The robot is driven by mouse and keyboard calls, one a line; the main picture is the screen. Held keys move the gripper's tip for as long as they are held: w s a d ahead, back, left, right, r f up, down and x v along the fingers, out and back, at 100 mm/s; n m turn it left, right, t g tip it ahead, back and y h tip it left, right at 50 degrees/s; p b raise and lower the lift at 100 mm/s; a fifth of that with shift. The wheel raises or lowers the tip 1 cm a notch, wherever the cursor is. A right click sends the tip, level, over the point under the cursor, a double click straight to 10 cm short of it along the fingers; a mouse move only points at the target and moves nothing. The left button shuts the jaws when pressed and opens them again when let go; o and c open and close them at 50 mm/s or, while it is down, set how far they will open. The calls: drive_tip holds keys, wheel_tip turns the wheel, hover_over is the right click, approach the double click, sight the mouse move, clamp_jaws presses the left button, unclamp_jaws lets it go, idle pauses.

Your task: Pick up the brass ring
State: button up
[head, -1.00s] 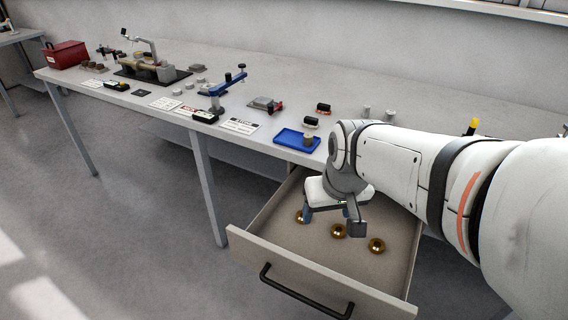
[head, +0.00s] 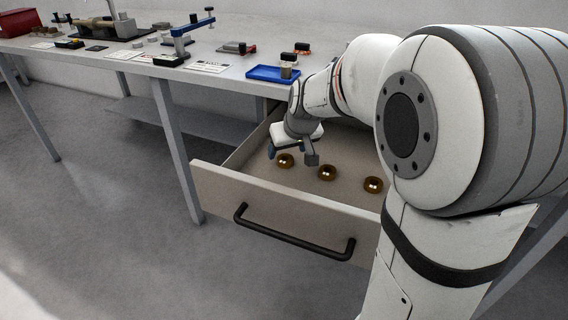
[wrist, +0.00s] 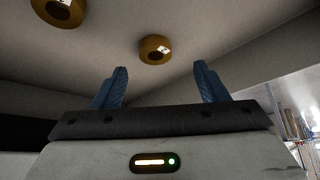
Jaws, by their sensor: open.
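Three brass rings lie apart on the floor of the open drawer: a left ring (head: 285,160), a middle ring (head: 327,172) and a right ring (head: 373,184). My gripper (head: 291,157) is over the drawer, close to the left ring. In the wrist view, my gripper (wrist: 162,84) has its two blue fingers spread with nothing between them. One ring (wrist: 155,49) shows just beyond the gap between the fingertips, and another ring (wrist: 60,10) is at the upper left. The third ring is not in the wrist view.
The drawer (head: 280,202) is pulled out, with a black handle (head: 290,236) on its front. The bench above holds a blue tray (head: 272,74), a blue clamp stand (head: 182,42) and several small parts. The bench edge overhangs the drawer's back.

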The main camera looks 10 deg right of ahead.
sight(285, 159)
drive_tip(key=x, duration=0.2)
drive_tip(key=b+x, duration=0.2)
drive_tip(key=x, duration=0.1)
drive_tip(key=shift+w+d+f, duration=0.15)
drive_tip(key=shift+d+f, duration=0.15)
drive_tip(key=shift+r, duration=0.1)
drive_tip(key=c, duration=1.2)
